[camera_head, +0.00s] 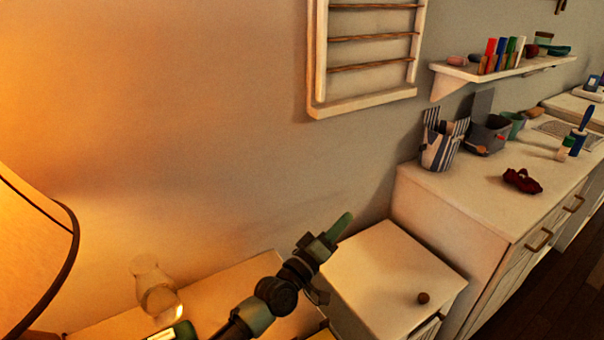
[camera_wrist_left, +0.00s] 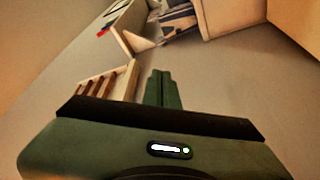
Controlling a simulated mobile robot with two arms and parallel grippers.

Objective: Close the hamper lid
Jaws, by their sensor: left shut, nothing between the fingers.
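A white box with a flat top (camera_head: 385,270) and a small brown knob (camera_head: 424,297) stands at the lower middle right in the head view, against the wall. It looks like the hamper. Its top lies flat, and a dark line runs under the front edge by the knob; I cannot tell whether this is a gap. My left gripper (camera_head: 340,228) is shut and empty. It shows above the box's back left corner in the picture, with no clear contact. Its green fingers also show in the left wrist view (camera_wrist_left: 163,90). My right gripper is out of view.
A white dresser (camera_head: 460,200) stands right of the box, carrying a striped basket (camera_head: 440,150) and a dark red cloth (camera_head: 522,181). A wall shelf (camera_head: 500,70) and wall rack (camera_head: 365,104) hang above. A glass carafe (camera_head: 155,290) and a lamp (camera_head: 30,250) stand at left.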

